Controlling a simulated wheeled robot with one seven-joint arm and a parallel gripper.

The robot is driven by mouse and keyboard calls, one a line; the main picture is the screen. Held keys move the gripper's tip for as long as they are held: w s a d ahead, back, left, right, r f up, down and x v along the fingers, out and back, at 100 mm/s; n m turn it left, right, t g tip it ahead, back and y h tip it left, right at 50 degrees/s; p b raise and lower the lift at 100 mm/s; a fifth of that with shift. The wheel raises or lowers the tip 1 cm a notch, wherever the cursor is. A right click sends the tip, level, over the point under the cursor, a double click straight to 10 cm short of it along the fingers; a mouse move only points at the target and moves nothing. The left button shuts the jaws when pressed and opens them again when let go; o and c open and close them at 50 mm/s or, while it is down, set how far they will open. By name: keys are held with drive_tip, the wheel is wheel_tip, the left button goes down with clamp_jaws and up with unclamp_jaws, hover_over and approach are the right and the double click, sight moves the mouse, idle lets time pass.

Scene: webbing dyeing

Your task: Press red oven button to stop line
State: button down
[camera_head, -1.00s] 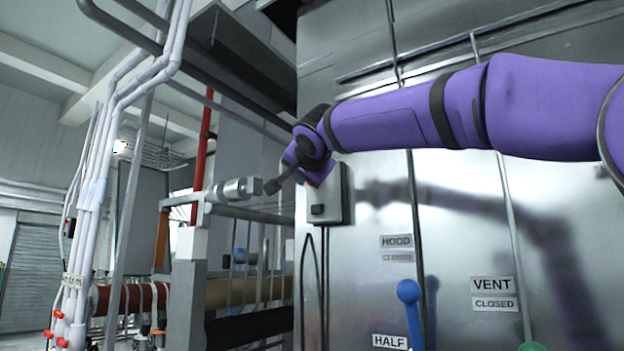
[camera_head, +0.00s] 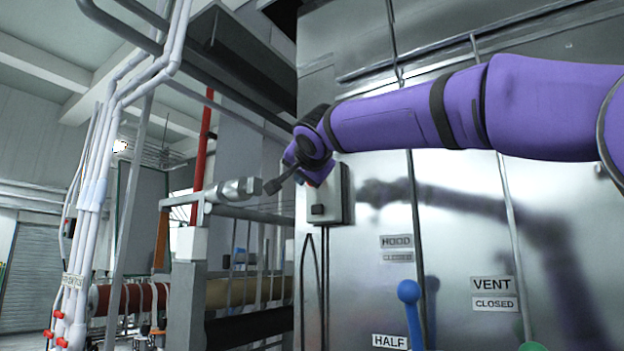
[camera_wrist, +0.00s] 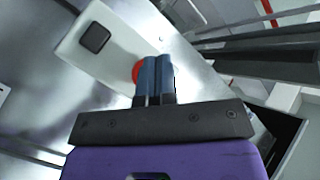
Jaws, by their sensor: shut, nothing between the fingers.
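The red button (camera_wrist: 138,72) shows in the wrist view on a pale control box (camera_wrist: 120,38). My gripper (camera_wrist: 156,62) is shut and empty, its blue-grey fingers side by side over the right part of the button. I cannot tell whether the fingertips touch it. A dark square button (camera_wrist: 95,38) sits on the same box, clear of the fingers. In the head view the box (camera_head: 340,196) is fixed to the left edge of the steel oven wall (camera_head: 450,220), with its dark button (camera_head: 318,209) low on it.
A blue knob lever (camera_head: 409,292) by the HALF label (camera_head: 390,342) and a VENT label (camera_head: 491,284) are lower on the oven wall. Pipes and a metal frame (camera_head: 188,270) stand to the left. Dark beams (camera_head: 240,60) run above.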

drive_tip(key=shift+w+d, duration=0.25)
drive_tip(key=shift+w, duration=0.05)
drive_tip(key=shift+w+d, duration=0.35)
drive_tip(key=shift+w, duration=0.1)
idle(1.1)
idle(0.3)
drive_tip(key=shift+s+a, duration=0.6)
drive_tip(key=shift+s, duration=0.2)
drive_tip(key=shift+s+a, duration=0.8)
drive_tip(key=shift+s, duration=0.2)
drive_tip(key=shift+s+a, duration=0.75)
drive_tip(key=shift+s, duration=0.2)
